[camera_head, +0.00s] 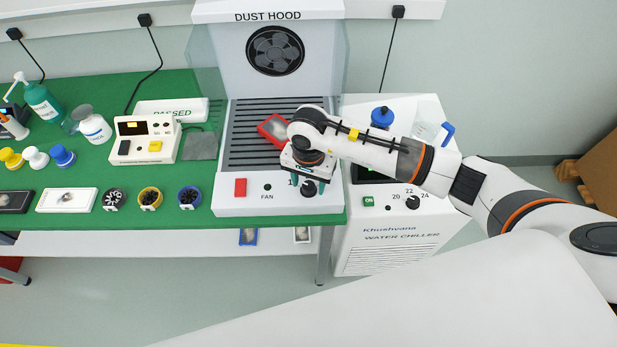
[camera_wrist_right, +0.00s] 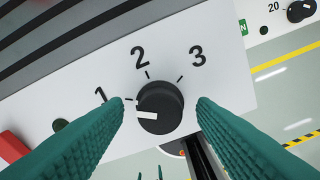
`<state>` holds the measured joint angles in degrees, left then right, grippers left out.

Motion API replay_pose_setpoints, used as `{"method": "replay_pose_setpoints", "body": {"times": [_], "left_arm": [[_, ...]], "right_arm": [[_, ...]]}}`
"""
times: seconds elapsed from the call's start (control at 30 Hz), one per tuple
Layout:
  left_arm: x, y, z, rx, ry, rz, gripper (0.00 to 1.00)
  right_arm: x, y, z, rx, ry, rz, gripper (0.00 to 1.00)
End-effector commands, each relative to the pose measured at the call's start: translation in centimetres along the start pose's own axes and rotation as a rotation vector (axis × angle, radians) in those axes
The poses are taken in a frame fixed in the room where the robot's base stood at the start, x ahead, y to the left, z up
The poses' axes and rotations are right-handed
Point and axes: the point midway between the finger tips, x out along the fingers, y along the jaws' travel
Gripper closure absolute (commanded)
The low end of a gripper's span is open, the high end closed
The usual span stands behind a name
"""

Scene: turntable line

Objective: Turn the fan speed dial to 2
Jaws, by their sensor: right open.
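The fan speed dial (camera_wrist_right: 160,107) is a round black knob with a white pointer line, on the white front panel of the dust hood (camera_head: 262,200). In the right wrist view the numbers 1, 2 and 3 arc around it, and the pointer faces left, to the side of the 1. My right gripper (camera_head: 308,186) is over the dial with its teal fingers open, one on each side of the knob, with gaps visible between them and it. In the head view the dial (camera_head: 308,191) is partly hidden by the gripper. My left gripper is not in view.
A red switch (camera_head: 240,187) and a dark green round part (camera_head: 267,187) sit left of the dial. A red tray (camera_head: 273,129) lies on the hood's slatted bed behind my wrist. The water chiller (camera_head: 388,240), with its own black knob (camera_head: 412,202), stands close on the right.

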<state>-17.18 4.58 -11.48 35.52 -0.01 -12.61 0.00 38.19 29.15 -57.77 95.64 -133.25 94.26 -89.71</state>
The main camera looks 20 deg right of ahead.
Motion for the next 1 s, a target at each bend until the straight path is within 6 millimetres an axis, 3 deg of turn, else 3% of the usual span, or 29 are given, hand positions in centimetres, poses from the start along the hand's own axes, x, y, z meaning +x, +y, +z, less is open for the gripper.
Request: {"method": "replay_pose_setpoints", "body": {"times": [0.27, 0.53, 1.0], "left_arm": [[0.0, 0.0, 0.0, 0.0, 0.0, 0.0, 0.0], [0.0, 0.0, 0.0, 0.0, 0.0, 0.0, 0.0], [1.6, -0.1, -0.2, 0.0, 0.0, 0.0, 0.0]], "right_arm": [[0.2, 0.0, 0.0, 0.0, 0.0, 0.001, 0.48], [0.1, 0.0, 0.0, 0.0, 0.001, 0.001, 0.92], [0.4, 0.0, 0.0, 0.117, -0.001, 0.002, 0.93]]}}
